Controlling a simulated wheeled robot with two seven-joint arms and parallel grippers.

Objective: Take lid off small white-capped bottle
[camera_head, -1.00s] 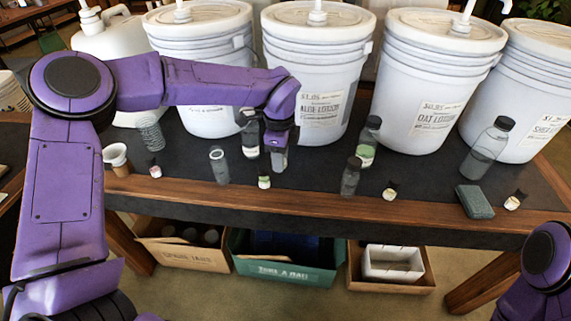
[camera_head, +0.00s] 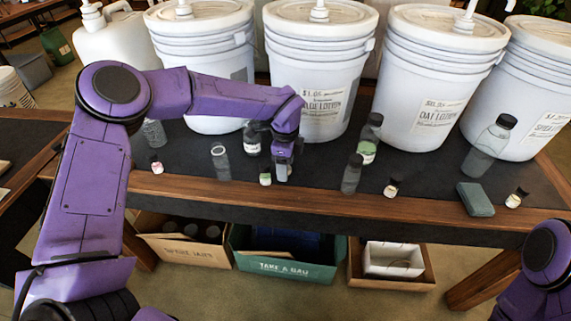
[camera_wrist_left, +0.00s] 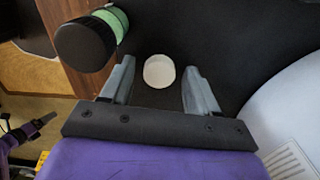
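A small round white cap (camera_wrist_left: 159,71) shows from above in the left wrist view, between the two fingers of my left gripper (camera_wrist_left: 157,88). There is a gap on each side, so the gripper is open and not touching it. The bottle body under the cap is hidden. In the head view my left gripper (camera_head: 284,172) points down over the table near its front, and I cannot make out the white cap there. A small dark-capped bottle with a green label (camera_head: 265,178) stands just left of the gripper; a black cap with green below it also shows in the wrist view (camera_wrist_left: 85,44).
Large white pump buckets (camera_head: 318,75) line the back of the dark table (camera_head: 310,178). A clear bottle (camera_head: 220,163) stands left of the gripper, and a dark bottle (camera_head: 352,174) stands to the right. Crates (camera_head: 285,270) sit below the table.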

